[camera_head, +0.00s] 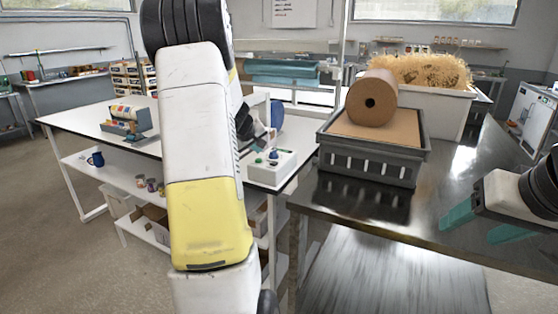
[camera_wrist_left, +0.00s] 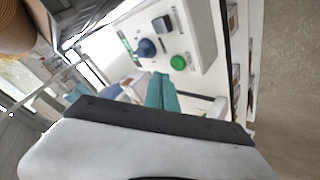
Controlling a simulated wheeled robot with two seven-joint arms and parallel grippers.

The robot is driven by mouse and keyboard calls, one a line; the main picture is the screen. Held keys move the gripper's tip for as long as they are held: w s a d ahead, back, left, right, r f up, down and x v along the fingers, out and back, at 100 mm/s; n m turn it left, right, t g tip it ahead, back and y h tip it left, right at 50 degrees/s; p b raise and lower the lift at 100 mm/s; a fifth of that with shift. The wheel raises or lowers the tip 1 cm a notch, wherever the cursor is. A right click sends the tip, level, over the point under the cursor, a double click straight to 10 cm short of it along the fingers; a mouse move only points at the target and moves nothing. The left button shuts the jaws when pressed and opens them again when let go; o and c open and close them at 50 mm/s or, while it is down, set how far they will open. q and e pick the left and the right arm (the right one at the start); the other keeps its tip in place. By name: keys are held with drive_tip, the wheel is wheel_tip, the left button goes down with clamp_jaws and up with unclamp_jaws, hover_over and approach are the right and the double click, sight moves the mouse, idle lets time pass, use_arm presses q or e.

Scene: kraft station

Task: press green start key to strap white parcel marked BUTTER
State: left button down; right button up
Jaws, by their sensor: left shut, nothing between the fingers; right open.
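A white control box (camera_head: 270,168) stands on the white table's near right corner, partly behind my left arm. It has a green key (camera_head: 274,154) on top. In the left wrist view the box (camera_wrist_left: 200,35) shows the green key (camera_wrist_left: 178,62), a blue knob (camera_wrist_left: 146,47) and a dark square part (camera_wrist_left: 162,24). My left gripper (camera_wrist_left: 161,76) is shut and empty, its teal fingertips appearing just below and left of the green key; the gap cannot be judged. My right gripper (camera_head: 468,228) is open and empty over the dark table. I cannot make out the BUTTER parcel.
A grey crate (camera_head: 368,172) with a brown paper roll (camera_head: 372,97) stands on the dark table (camera_head: 440,180), right of the control box. A tape dispenser-like item (camera_head: 125,122) sits on the white table (camera_head: 75,120). My left arm blocks the middle.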

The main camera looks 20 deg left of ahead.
sight(259, 163)
use_arm(q)
drive_tip(key=shift+r, duration=2.15)
drive_tip(key=s+d+r+m+h, duration=0.2)
drive_tip(key=s+d+r+m, duration=0.15)
drive_tip(key=s+d, duration=0.5)
drive_tip(key=s+d+r+m+h, duration=0.2)
drive_tip(key=s+d+r, duration=0.3)
drive_tip(key=d, duration=0.6)
drive_tip(key=s+d+f+m+g, duration=0.1)
drive_tip(key=s+d, duration=0.3)
drive_tip(key=s, duration=0.6)
drive_tip(key=s+d+f+m+g, duration=0.2)
drive_tip(key=s+d+m, duration=0.2)
drive_tip(key=s, duration=0.7)
drive_tip(key=shift+f+y, duration=0.15)
drive_tip(key=shift+y, duration=0.15)
